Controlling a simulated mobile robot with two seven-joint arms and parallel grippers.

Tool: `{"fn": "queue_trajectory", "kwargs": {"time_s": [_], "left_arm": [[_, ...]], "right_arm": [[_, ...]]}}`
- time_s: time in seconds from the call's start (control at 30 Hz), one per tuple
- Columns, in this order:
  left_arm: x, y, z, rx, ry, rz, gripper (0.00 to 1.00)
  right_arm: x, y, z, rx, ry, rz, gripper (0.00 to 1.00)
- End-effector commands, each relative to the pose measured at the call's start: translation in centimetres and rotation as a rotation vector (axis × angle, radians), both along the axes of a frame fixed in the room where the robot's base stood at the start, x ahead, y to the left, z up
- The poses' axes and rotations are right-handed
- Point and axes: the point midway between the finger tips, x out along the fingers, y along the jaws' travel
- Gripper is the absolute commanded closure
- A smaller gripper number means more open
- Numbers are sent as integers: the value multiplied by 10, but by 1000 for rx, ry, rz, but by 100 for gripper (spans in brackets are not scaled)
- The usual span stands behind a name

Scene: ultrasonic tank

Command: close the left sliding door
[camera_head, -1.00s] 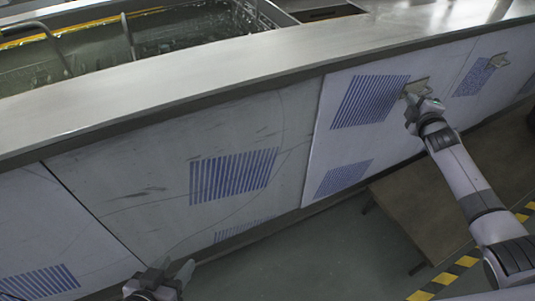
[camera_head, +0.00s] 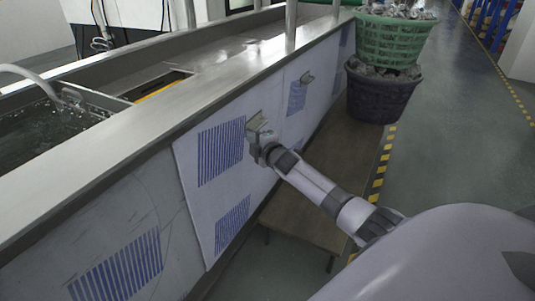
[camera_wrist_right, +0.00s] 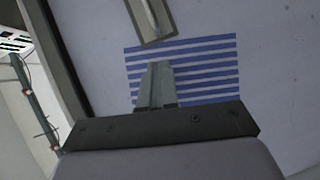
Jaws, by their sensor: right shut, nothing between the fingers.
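The left sliding door (camera_head: 224,195) is a pale panel with two blue slatted vents. Its near edge overlaps the scuffed grey panel to its left. Its pale metal handle (camera_head: 255,123) is near the upper right of the door. My right gripper (camera_head: 258,144) is just below and beside this handle, apparently very close; contact cannot be made out. In the right wrist view the gripper's fingers (camera_wrist_right: 156,84) are together and empty, in front of the blue slats (camera_wrist_right: 205,68). The handle (camera_wrist_right: 153,20) is just beyond the fingertips. My left gripper is out of view.
A brown low platform (camera_head: 310,195) stands beneath the doors. Green (camera_head: 388,40) and dark (camera_head: 378,92) baskets are stacked at the far end. Open floor (camera_head: 450,140) lies right of the yellow-black strip.

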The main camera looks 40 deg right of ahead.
Motion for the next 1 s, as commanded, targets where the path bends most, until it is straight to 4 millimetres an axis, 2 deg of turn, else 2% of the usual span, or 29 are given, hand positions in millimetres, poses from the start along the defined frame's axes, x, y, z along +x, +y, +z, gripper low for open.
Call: {"fn": "queue_trajectory", "kwargs": {"time_s": [0.6, 0.8, 1.0], "left_arm": [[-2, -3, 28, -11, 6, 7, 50], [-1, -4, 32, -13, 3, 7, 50], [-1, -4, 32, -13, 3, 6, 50]], "right_arm": [[-81, 12, 13, 0, 2, 0, 100], [-95, 14, 15, -1, 1, 1, 100], [-98, 15, 15, 0, 0, 0, 100]]}}
